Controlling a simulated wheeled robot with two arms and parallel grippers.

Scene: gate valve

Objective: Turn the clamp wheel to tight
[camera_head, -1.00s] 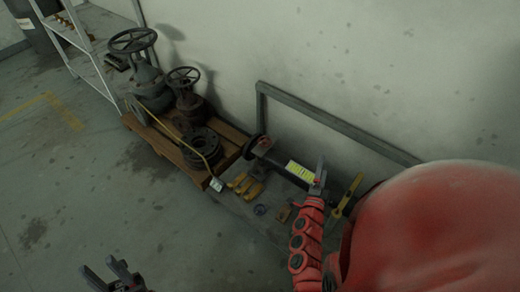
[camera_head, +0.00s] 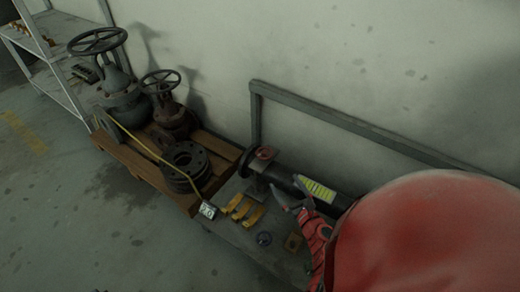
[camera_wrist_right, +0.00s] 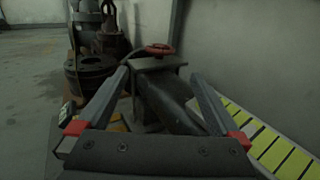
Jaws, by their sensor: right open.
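The clamp wheel is a small red handwheel (camera_head: 265,153) on top of a dark clamp block at the left end of a dark pipe (camera_head: 290,180). In the right wrist view the red wheel (camera_wrist_right: 160,49) sits straight ahead, above the clamp block, with the pipe (camera_wrist_right: 172,105) running toward me. My right gripper (camera_head: 287,187) is open and empty, over the pipe to the lower right of the wheel and apart from it. Its two fingers (camera_wrist_right: 159,76) point forward on either side of the pipe in the wrist view. My left gripper is out of view.
A wooden pallet (camera_head: 150,172) with valves and black flanges (camera_head: 187,165) stands left of the bench (camera_head: 228,222). A grey rail frame (camera_head: 340,120) stands behind.

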